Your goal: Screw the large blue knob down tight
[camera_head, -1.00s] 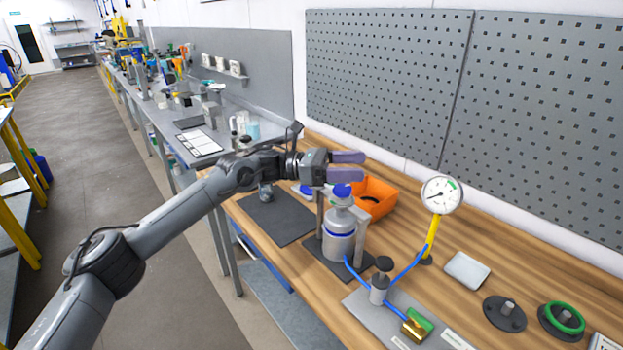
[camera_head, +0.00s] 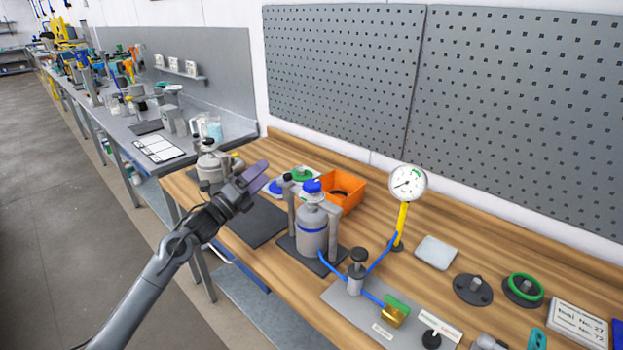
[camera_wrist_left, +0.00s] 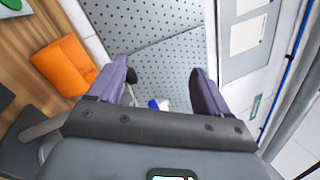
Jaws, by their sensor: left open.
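A blue knob (camera_head: 312,186) tops a grey bottle-shaped vessel (camera_head: 312,228) with a blue band. The vessel stands upright in a grey bracket with two posts on a dark plate. I cannot tell from here how tight the knob sits. My left gripper (camera_head: 258,178) is to the left of the vessel, apart from the knob. In the left wrist view its purple fingers (camera_wrist_left: 158,88) are spread with nothing held between them. A small blue and white patch shows low between them there; I cannot tell what it is. My right gripper is not seen.
An orange bin (camera_head: 343,190) stands behind the vessel. A gauge (camera_head: 408,182) on a yellow post and a plate with blue hoses lie to its right. A grey vessel (camera_head: 208,168) stands behind my left gripper. A dark mat (camera_head: 258,224) lies left of the bracket.

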